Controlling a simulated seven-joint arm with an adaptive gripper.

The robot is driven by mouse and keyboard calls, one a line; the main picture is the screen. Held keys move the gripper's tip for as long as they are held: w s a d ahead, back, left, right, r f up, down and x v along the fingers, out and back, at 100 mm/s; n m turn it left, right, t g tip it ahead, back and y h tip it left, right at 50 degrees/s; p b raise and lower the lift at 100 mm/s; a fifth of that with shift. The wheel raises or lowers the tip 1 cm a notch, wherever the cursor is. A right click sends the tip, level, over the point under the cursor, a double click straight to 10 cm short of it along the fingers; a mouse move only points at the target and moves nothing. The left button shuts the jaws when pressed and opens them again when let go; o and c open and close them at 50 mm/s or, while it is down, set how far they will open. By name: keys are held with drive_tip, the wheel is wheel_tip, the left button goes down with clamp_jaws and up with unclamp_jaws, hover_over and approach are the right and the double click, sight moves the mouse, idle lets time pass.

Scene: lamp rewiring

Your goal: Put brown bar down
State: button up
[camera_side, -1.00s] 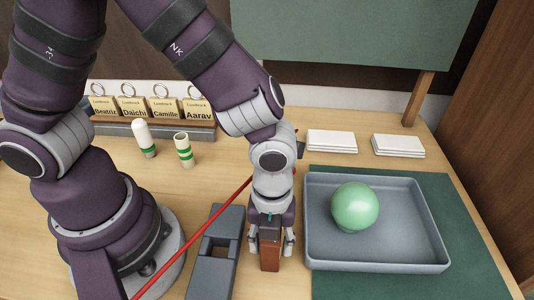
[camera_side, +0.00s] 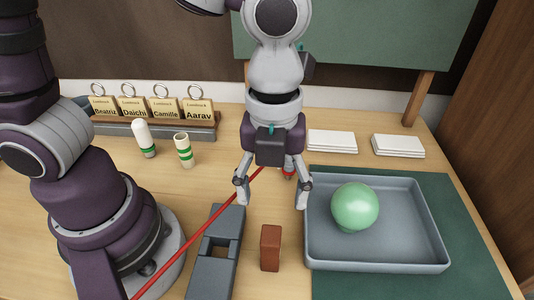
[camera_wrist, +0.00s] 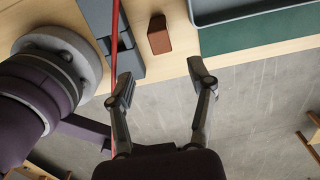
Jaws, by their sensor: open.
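The brown bar (camera_side: 271,248) stands upright on the wooden table, between the grey slotted block and the grey tray. It also shows in the wrist view (camera_wrist: 159,36), beyond my fingertips. My gripper (camera_side: 272,199) is open and empty, raised above and behind the bar in the side view, with its fingers spread wide. In the wrist view, my gripper (camera_wrist: 163,78) shows both fingers apart with nothing between them.
The grey slotted block (camera_side: 211,275) is left of the bar. The grey tray (camera_side: 375,268) with a green ball (camera_side: 355,207) is on the right, on a green mat (camera_side: 470,245). A red rod (camera_side: 190,247) runs diagonally past the block. White stacks (camera_side: 332,141) lie behind.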

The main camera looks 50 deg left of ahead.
drive_tip(key=a+r+n+t, duration=0.2)
drive_tip(key=a+n, duration=0.5)
drive_tip(key=n, duration=0.6)
drive_tip(key=a+r+n+t, duration=0.3)
drive_tip(key=a+n, duration=0.4)
drive_tip(key=n, duration=0.7)
drive_tip(key=shift+s+r+t, duration=0.25)
drive_tip(key=shift+r+t, duration=0.05)
drive_tip(key=shift+r, duration=0.1)
